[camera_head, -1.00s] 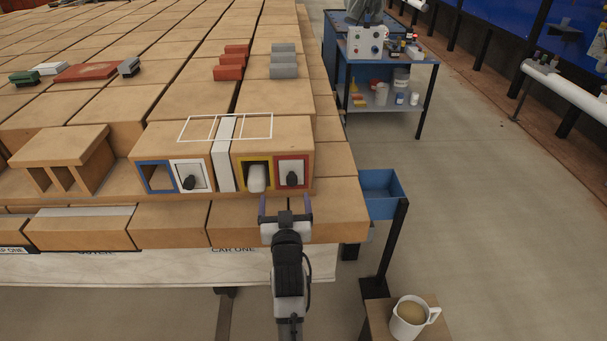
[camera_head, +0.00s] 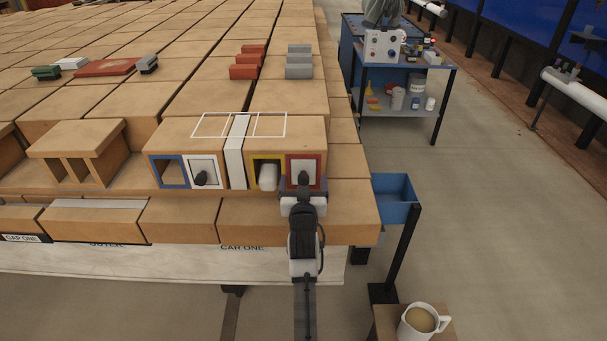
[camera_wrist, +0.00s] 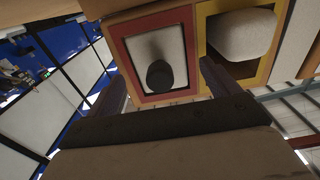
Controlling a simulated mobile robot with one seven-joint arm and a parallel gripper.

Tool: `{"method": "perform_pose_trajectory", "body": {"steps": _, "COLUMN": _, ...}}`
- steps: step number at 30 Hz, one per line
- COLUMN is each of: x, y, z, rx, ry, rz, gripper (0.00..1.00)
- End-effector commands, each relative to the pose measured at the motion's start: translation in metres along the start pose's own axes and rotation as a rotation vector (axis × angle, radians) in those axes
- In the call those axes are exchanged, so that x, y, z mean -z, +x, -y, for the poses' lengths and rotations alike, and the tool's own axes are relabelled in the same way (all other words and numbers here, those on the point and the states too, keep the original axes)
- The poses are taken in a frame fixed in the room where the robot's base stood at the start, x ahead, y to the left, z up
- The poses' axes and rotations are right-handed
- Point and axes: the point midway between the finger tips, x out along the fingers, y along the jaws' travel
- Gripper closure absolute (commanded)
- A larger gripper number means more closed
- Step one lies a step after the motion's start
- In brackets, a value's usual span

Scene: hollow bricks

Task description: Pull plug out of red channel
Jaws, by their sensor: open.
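The red-framed channel (camera_head: 321,168) is the rightmost opening in the front of the brick. Its plug (camera_head: 294,167) is a pale square face with a dark knob (camera_head: 303,178), set in the frame. The wrist view shows the red frame (camera_wrist: 122,62), the pale plug face (camera_wrist: 150,42) and the dark knob (camera_wrist: 160,74) close up. My gripper (camera_head: 303,184) is directly in front of the red channel. In the wrist view my gripper (camera_wrist: 165,85) is open, with one finger either side of the knob's line and a visible gap to it.
Left of red, the yellow-framed channel (camera_head: 254,172) holds a rounded white piece (camera_head: 268,177). Further left are a white-framed channel (camera_head: 217,171) with a dark-knobbed plug and an empty blue-framed channel (camera_head: 153,171). A blue bin (camera_head: 396,214) stands at right; a mug (camera_head: 417,320) is lower right.

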Motion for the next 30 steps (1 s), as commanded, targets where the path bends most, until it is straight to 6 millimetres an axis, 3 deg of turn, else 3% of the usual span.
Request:
{"method": "perform_pose_trajectory", "body": {"steps": 21, "x": 0.0, "y": 0.0079, "z": 0.0001, "rx": 0.0, "ry": 0.001, "rz": 0.0, "gripper": 0.12}}
{"method": "perform_pose_trajectory", "body": {"steps": 30, "x": 0.0, "y": 0.0079, "z": 0.0001, "rx": 0.0, "ry": 0.001, "rz": 0.0, "gripper": 0.52}}
